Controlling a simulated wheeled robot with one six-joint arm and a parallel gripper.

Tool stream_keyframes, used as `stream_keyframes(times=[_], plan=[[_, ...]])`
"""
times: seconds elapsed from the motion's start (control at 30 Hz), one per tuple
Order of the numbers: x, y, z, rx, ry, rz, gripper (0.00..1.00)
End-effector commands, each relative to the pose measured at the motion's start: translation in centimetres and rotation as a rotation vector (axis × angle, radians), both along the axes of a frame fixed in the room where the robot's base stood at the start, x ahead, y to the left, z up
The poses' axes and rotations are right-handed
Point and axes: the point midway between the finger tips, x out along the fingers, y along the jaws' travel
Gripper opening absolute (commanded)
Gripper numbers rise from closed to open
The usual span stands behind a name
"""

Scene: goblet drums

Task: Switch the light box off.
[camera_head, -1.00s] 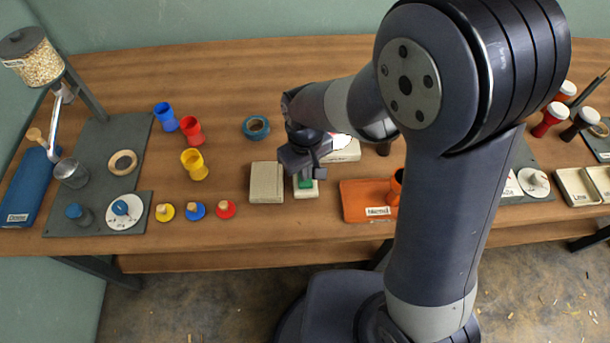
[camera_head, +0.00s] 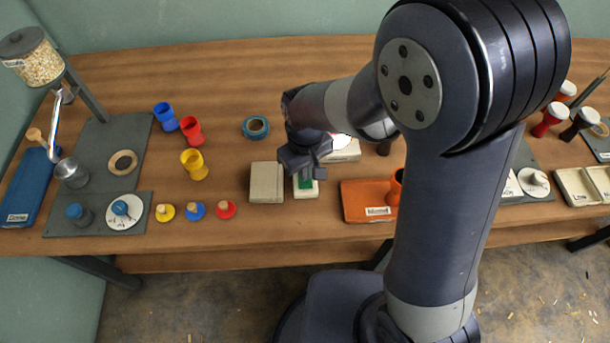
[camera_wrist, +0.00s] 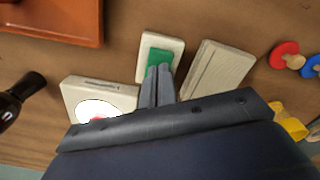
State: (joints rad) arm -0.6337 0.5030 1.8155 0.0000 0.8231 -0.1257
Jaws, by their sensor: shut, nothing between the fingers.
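The light box (camera_wrist: 100,97) is a cream box with a bright white oval on top and a small label. It also shows in the head view (camera_head: 345,152), partly behind my arm. Beside it is a cream switch base (camera_wrist: 147,52) with a green rocker (camera_wrist: 165,55). The base also shows in the head view (camera_head: 306,188). My gripper (camera_wrist: 160,70) is shut and empty, its fingertips over the near part of the green rocker. I cannot tell whether they touch it. In the head view my gripper (camera_head: 315,173) is just above the switch.
A beige ridged box (camera_wrist: 213,70) stands close beside the switch, on its left in the head view (camera_head: 266,182). An orange tray (camera_head: 365,202) lies to the right. Red, blue and yellow knobbed discs (camera_head: 225,209) lie to the left. The table's far middle is clear.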

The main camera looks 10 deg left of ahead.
Motion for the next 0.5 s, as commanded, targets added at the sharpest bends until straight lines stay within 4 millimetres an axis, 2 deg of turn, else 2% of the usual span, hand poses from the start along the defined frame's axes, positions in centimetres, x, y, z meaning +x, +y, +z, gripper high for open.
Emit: stream_keyframes(times=[0.5], plan=[[0.00, 0.00, -0.45, 0.000, 0.000, 0.000, 0.00]])
